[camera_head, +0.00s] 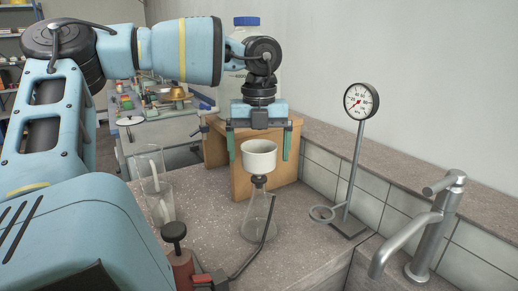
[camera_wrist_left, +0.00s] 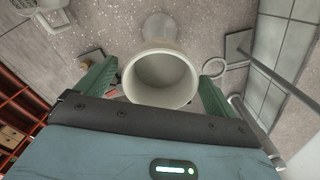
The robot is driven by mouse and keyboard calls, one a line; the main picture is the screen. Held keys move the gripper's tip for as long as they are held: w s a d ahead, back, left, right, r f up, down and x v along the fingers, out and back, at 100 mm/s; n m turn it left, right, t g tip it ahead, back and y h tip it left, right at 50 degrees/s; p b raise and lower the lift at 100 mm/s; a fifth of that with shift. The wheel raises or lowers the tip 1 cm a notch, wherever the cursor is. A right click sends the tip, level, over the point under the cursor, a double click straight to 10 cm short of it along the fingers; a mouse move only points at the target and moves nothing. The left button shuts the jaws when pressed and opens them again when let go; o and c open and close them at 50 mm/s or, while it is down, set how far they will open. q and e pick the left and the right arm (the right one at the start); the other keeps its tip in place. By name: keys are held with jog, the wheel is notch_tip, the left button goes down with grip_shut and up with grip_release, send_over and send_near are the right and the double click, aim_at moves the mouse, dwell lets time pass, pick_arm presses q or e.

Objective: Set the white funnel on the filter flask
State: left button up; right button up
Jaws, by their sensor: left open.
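The white funnel (camera_head: 259,154) stands upright at the neck of the clear filter flask (camera_head: 257,226), with a dark stopper (camera_head: 259,181) just under it. My left gripper (camera_head: 259,158) is open, its green fingers pointing down, one on each side of the funnel. In the left wrist view the funnel's round mouth (camera_wrist_left: 160,80) lies between the two fingers (camera_wrist_left: 156,72), with a gap on both sides. My right gripper is not in view.
A gauge on a ring stand (camera_head: 353,165) and a metal tap (camera_head: 425,230) are on the right. A wooden box (camera_head: 296,150) stands behind the funnel. Clear glass vessels (camera_head: 160,206) stand left. A black hose runs from the flask toward a red device (camera_head: 181,270) in front.

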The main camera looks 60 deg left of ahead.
pick_arm(q)
notch_tip(320, 180, up, 8)
jog(key=shift+p, duration=0.4)
jog(key=shift+f, duration=0.15)
dwell(0.9)
